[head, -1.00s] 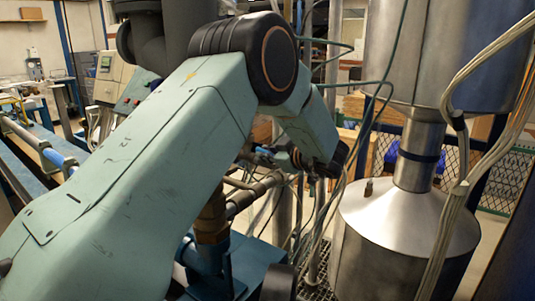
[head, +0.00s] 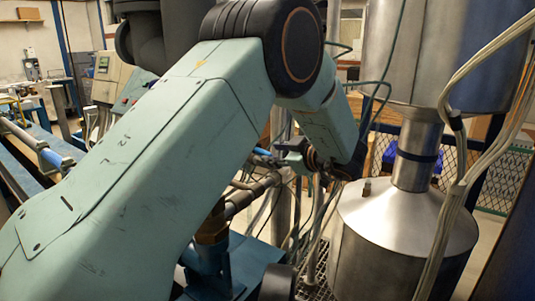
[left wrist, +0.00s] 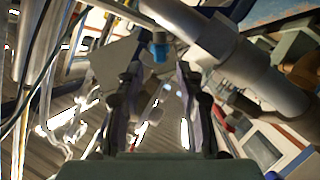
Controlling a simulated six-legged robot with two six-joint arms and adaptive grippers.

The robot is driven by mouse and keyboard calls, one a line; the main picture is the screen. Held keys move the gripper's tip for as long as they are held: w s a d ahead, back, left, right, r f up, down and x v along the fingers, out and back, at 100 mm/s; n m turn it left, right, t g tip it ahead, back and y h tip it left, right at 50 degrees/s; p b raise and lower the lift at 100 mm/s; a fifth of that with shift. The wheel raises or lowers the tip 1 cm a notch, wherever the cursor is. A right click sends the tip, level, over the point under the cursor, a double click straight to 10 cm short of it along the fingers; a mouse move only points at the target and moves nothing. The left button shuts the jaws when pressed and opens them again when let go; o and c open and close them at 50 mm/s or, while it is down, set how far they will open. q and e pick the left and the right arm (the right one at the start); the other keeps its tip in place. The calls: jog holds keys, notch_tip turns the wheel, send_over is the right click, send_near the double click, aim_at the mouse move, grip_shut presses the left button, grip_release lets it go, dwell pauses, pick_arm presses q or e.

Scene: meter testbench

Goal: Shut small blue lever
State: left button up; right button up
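A small blue part (left wrist: 160,52), which looks like the small blue lever, shows in the left wrist view below a short grey fitting beside a thick pipe. It lies ahead of my left gripper (left wrist: 160,75), in line with the gap between the two fingers. The fingers are apart, with nothing held between them. In the head view my left gripper (head: 280,159) is small and partly hidden by my wrist, near the pipework. My right gripper is not in view.
A grey pipe (head: 250,194) runs just below my left gripper. A steel vessel (head: 402,240) with a cone top stands to the right. Loose cables (head: 462,170) hang in front of it. A thick pipe (left wrist: 245,70) lies right of the fingers in the wrist view.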

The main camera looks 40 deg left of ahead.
pick_arm(q)
jog(key=v, duration=0.7)
jog(key=shift+d, duration=0.15)
jog(key=p, duration=0.3)
send_near(266, 152)
jog(key=shift+w+a+h, duration=0.1)
jog(key=shift+a+h, duration=0.2)
jog(key=shift+a, duration=0.9)
jog(key=x, duration=0.7)
jog(key=shift+w+a+f, duration=0.15)
jog(key=shift+f, duration=0.1)
jog(key=shift+a, duration=0.3)
jog(key=shift+d, duration=0.1)
jog(key=shift+d, duration=0.15)
jog(key=shift+c, duration=0.4)
jog(key=shift+f, duration=0.1)
grip_shut()
